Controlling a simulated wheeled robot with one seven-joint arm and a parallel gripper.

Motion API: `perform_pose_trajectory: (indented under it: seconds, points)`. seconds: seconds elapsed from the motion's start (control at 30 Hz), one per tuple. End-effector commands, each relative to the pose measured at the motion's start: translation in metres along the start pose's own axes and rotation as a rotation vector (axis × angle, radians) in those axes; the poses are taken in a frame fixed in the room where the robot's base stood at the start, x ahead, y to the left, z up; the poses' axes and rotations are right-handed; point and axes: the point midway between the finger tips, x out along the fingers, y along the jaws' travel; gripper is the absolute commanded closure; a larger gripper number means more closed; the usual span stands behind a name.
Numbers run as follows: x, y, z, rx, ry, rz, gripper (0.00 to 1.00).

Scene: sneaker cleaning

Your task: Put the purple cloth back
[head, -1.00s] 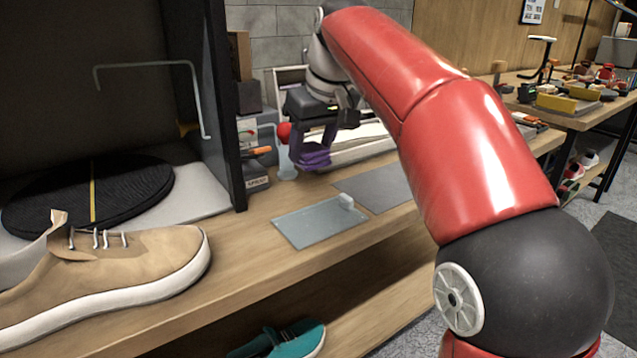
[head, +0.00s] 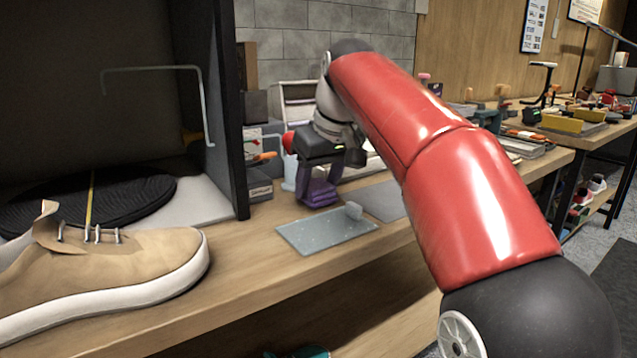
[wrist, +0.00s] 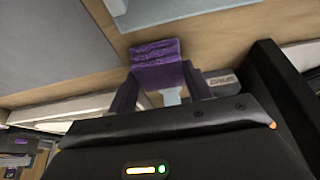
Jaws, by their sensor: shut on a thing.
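The purple cloth (head: 318,194) is folded and hangs at the end of my gripper (head: 319,186), over the back of the workbench behind the glassy grey plate. In the wrist view the cloth (wrist: 157,60) sits between the two fingers of my gripper (wrist: 160,75), which is shut on it. Wood and part of a grey sheet show beyond it there. From the head view I cannot tell whether the cloth touches the bench.
A tan sneaker (head: 120,262) and a dark booth wall (head: 232,120) stand left. Small boxes (head: 259,186) and a red-topped bottle (head: 289,168) are close left of my gripper.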

Motion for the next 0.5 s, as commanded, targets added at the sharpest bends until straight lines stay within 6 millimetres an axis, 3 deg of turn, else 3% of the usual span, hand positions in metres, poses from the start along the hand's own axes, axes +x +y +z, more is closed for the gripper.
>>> perform_pose_trajectory:
  seconds: [0.07,0.1,0.23,0.5]
  points:
    - [0.0033,0.0,0.0016,0.0,-0.001,0.0,0.68]
    - [0.0026,0.0001,0.0012,0.0,-0.001,0.0,0.46]
    - [0.0024,0.0001,0.0011,0.0,-0.001,0.0,0.29]
    - [0.0019,0.0,0.0008,0.0,0.0,0.0,0.28]
